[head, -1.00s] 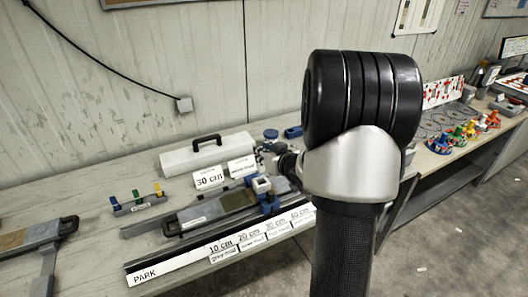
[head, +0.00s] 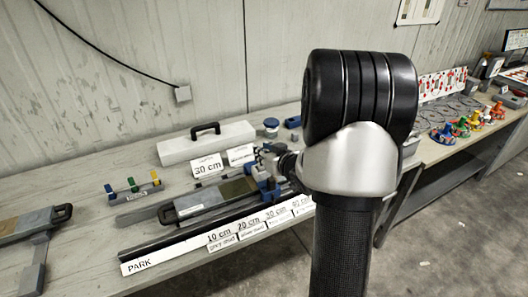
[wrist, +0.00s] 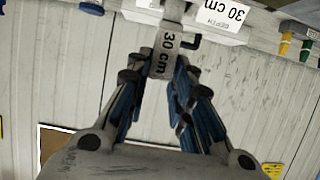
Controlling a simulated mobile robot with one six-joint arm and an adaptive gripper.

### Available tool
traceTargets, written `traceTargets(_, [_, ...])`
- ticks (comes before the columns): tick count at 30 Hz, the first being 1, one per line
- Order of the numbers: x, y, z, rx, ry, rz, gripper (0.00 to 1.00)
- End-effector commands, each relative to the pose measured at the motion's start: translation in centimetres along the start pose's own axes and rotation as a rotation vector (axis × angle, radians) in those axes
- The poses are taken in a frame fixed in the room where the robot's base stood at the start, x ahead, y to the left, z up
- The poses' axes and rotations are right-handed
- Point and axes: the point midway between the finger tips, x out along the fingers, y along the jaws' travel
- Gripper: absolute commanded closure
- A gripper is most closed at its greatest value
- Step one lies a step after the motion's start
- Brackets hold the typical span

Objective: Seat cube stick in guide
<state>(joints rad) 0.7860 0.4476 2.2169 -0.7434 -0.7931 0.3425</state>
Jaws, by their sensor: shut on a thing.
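In the wrist view my gripper (wrist: 160,76) is shut on a grey stick-like piece with a "30 cm" label (wrist: 166,45), which I take to be the cube stick. The piece extends from between the blue-padded fingers towards the top of the picture. In the head view my dark gripper (head: 270,160) shows only in part, left of my large arm link, above the right end of the long grey tray (head: 190,208). Blue and grey blocks (head: 270,190) stand at that end. I cannot tell which part is the guide or whether the stick touches it.
A white case with a black handle (head: 222,146) lies behind, with "30 cm" cards (head: 207,165) before it. A holder with coloured pegs (head: 135,194) stands left. A strip of distance labels (head: 220,237) runs along the front. The table between holder and wall is clear.

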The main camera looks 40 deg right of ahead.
Motion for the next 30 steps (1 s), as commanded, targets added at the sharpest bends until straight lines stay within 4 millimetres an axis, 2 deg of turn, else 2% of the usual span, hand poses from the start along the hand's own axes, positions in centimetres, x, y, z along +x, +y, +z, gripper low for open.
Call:
traceTargets(4, [0.27,0.00,0.65,0.000,0.000,0.000,1.00])
traceTargets(14, [0.30,0.00,0.71,0.000,0.000,0.000,1.00])
traceTargets(15, [0.30,0.00,0.71,0.000,0.000,0.000,0.78])
traceTargets(25, [0.30,0.00,0.72,0.000,0.000,0.000,0.56])
traceTargets(30, [0.30,0.00,0.72,0.000,0.000,0.000,0.55])
